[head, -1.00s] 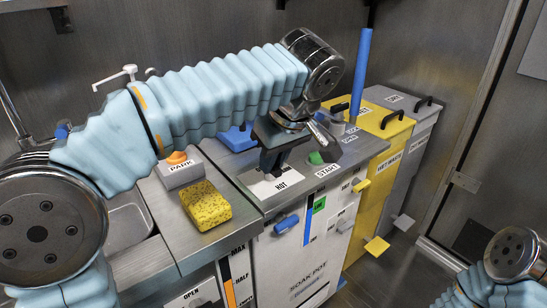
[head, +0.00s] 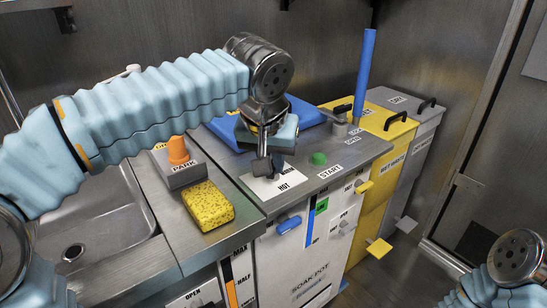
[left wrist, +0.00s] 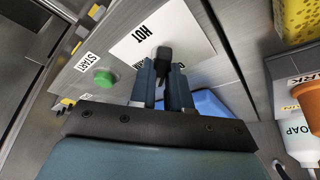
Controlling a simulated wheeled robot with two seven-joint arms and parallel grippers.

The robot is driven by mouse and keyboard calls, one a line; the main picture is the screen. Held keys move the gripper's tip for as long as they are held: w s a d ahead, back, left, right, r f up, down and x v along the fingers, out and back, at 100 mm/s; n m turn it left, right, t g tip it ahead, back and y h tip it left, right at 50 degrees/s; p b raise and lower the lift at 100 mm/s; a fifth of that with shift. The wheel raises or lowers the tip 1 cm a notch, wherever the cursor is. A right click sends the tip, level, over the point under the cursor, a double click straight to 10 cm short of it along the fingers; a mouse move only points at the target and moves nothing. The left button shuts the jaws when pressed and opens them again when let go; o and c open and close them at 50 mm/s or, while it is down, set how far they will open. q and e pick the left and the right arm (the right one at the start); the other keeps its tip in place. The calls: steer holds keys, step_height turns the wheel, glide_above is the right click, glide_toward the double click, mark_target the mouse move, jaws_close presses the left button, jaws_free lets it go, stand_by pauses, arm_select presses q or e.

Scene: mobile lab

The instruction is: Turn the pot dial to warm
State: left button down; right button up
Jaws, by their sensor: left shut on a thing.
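The pot dial (left wrist: 163,53) is a small dark knob on a white label plate (head: 272,188) on the soak pot's grey top. My left gripper (head: 266,165) comes down over the dial from above. In the left wrist view its two fingers (left wrist: 164,80) are closed on the dial's sides. Which word the dial points at cannot be told. Only part of my right arm shows at lower right, without its gripper.
A green START button (head: 319,158) is right of the plate. The yellow sponge (head: 207,206) and grey PARK block (head: 180,174) stand left, near the sink (head: 98,220). A blue lid (head: 299,112) lies behind the gripper. A blue upright rod (head: 364,72) stands right.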

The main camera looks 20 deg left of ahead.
arm_select(q)
steer(key=m, duration=0.1)
steer(key=m+h+p, duration=0.1)
steer(key=m, duration=0.1)
steer(key=shift+a+r+m, duration=0.1)
steer(key=shift+a+m, duration=0.1)
steer(key=shift+m, duration=0.1)
steer(key=shift+w+a+m+g+h+p, duration=0.1)
steer(key=shift+m+g+h+p, duration=0.3)
steer(key=shift+m, duration=0.6)
steer(key=shift+m+h+p, duration=0.2)
steer(key=shift+m+h, duration=0.4)
steer(key=shift+m, duration=0.4)
steer(key=c, duration=1.1)
jaws_free()
steer(key=p+v, duration=0.2)
steer(key=v, duration=1.1)
steer(key=shift+a+r, duration=0.1)
steer(key=shift+r, duration=0.25)
